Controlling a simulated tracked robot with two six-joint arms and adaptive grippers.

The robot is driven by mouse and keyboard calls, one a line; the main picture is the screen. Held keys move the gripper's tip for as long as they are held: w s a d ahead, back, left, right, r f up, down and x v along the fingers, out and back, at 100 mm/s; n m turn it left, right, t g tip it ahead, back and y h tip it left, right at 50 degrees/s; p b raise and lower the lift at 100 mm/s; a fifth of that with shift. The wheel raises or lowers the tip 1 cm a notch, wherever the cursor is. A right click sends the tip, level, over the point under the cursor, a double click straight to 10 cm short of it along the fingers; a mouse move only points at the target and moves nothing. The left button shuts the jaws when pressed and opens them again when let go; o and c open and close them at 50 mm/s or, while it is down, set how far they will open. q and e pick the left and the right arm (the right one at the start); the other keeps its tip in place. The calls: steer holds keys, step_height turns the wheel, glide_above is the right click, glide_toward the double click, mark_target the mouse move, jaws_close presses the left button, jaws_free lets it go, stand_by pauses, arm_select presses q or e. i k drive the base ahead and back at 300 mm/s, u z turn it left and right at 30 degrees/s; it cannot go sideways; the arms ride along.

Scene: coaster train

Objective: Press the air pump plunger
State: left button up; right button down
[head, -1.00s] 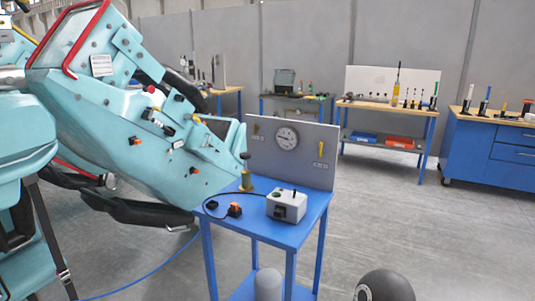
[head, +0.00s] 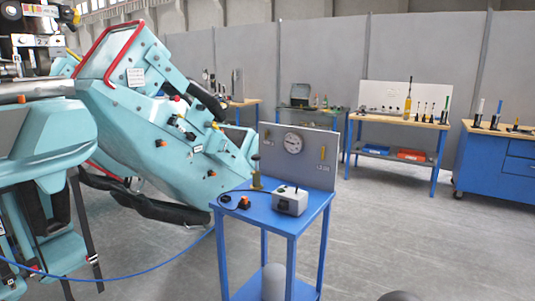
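Neither of my grippers is in view, and nothing touches the pump.
The blue table (head: 262,213) also bears a grey control box (head: 291,203) and an orange-and-black switch (head: 244,203). The panel (head: 318,172) carries a round gauge (head: 293,143). A teal coaster car (head: 140,120) stands close at left. The floor at right is open.

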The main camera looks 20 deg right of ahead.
mark_target(256, 158)
steer(key=u, duration=0.1)
steer(key=i, duration=0.95)
steer(key=z, duration=0.05)
